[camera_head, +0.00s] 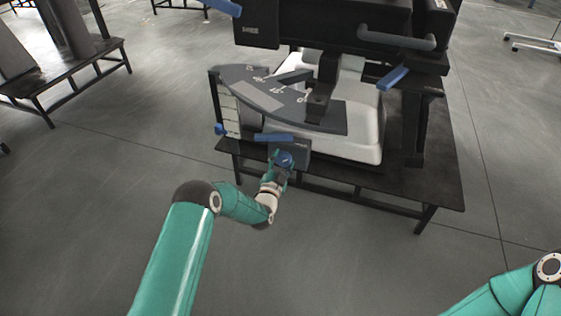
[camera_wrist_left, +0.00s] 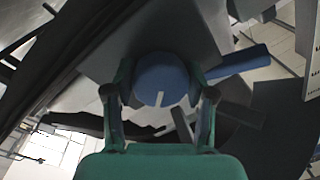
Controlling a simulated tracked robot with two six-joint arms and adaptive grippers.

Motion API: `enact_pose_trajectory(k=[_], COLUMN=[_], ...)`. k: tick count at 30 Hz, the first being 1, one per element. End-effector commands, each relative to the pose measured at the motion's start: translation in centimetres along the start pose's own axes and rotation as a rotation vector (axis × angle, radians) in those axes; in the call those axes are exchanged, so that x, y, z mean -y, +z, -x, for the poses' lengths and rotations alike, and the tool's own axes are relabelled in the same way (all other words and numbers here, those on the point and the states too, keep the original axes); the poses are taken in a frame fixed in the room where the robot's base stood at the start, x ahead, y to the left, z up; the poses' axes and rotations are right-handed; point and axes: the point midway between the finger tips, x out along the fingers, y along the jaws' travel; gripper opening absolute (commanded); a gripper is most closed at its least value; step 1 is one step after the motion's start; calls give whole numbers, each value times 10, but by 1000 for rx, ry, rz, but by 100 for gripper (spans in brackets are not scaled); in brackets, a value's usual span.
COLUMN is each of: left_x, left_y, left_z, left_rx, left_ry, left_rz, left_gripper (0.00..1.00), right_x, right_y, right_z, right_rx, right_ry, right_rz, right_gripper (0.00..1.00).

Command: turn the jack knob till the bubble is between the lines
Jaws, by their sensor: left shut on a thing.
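The jack knob (camera_head: 284,159) is a round blue knob at the front of the machine on the table. It also shows in the left wrist view (camera_wrist_left: 162,78), with a white mark near its lower edge. My left gripper (camera_head: 279,167) is shut on the knob; in the left wrist view its two fingers (camera_wrist_left: 161,95) sit on either side of it. I cannot make out the bubble or its lines in either view. My right gripper is out of view; only part of my right arm shows at the lower right.
The machine stands on a dark table (camera_head: 436,190). A grey plate with a marked scale (camera_head: 275,92) and several blue levers (camera_head: 393,77) sit above the knob. A white panel with marks (camera_head: 230,115) stands left of it. Floor in front is clear.

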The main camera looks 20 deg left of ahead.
Motion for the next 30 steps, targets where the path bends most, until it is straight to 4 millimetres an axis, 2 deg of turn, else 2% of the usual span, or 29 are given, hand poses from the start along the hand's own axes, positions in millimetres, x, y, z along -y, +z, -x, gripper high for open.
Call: enact_pose_trajectory(k=[3, 4, 8, 21, 26, 30], left_x=[-2, -2, -2, -1, -2, -2], left_y=[0, 0, 0, 0, 0, 1], left_z=[1, 1, 0, 4, 19, 42], left_rx=[1, 1, 1, 0, 2, 3], left_ry=[4, 4, 4, 3, 5, 6], left_rz=[1, 1, 1, 2, 1, 2], left_gripper=[20, 58, 80, 80, 80, 80], right_x=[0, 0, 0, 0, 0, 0], right_y=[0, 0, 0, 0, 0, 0], right_z=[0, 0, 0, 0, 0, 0], right_rx=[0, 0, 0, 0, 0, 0], right_ry=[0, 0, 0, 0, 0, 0], right_rz=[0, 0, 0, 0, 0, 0], right_gripper=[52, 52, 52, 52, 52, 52])
